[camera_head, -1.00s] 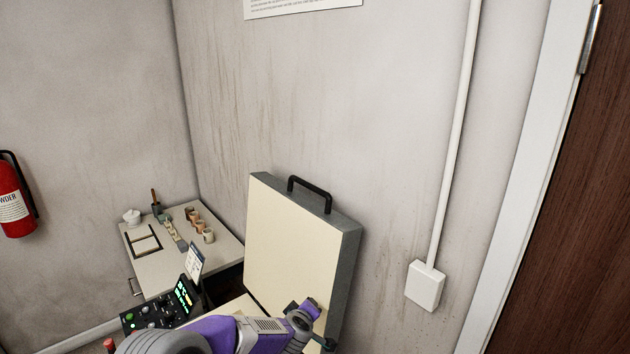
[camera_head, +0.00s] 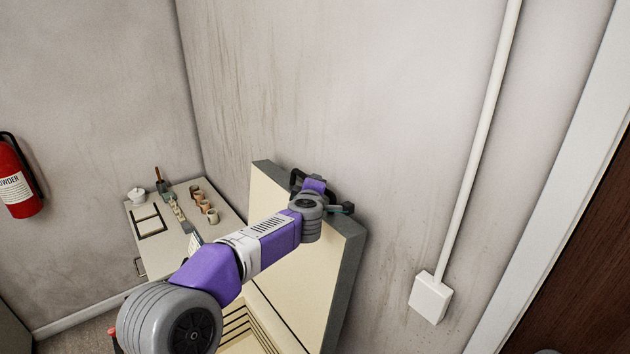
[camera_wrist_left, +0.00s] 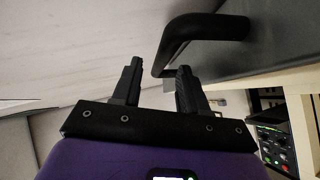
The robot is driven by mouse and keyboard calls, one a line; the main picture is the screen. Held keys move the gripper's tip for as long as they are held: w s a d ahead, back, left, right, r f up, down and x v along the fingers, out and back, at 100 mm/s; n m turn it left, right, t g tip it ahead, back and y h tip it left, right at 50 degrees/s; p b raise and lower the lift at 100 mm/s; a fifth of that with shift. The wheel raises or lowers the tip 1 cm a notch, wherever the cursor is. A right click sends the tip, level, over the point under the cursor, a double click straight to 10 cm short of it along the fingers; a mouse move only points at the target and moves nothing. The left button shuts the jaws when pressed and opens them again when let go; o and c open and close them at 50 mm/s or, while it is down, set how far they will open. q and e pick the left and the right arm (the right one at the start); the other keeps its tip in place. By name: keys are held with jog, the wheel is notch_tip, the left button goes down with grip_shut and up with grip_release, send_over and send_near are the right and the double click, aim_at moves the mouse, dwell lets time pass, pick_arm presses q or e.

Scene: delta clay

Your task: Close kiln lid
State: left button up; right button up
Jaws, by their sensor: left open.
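The kiln lid (camera_head: 335,265) stands raised and tilted back near the wall, its cream inner face toward me and its grey rim at the top and right. Its black handle (camera_head: 296,180) is on the top edge, partly hidden by my left gripper. My left gripper (camera_wrist_left: 160,68) is open and empty, close to the handle. The kiln's grooved cream chamber (camera_head: 240,328) shows below the lid, partly hidden by my left arm. My right gripper is not in view.
A small table (camera_head: 160,258) with several cups and a white pot stands left of the kiln. The wall is close behind the lid. A control panel (camera_wrist_left: 272,142) shows in the left wrist view. A conduit box (camera_head: 430,298) is on the wall at right.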

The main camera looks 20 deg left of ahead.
pick_arm(q)
jog(key=shift+p+x, duration=0.4)
jog(key=shift+x, duration=1.85)
jog(key=shift+d+f, duration=0.1)
jog(key=shift+f, duration=0.05)
grip_shut()
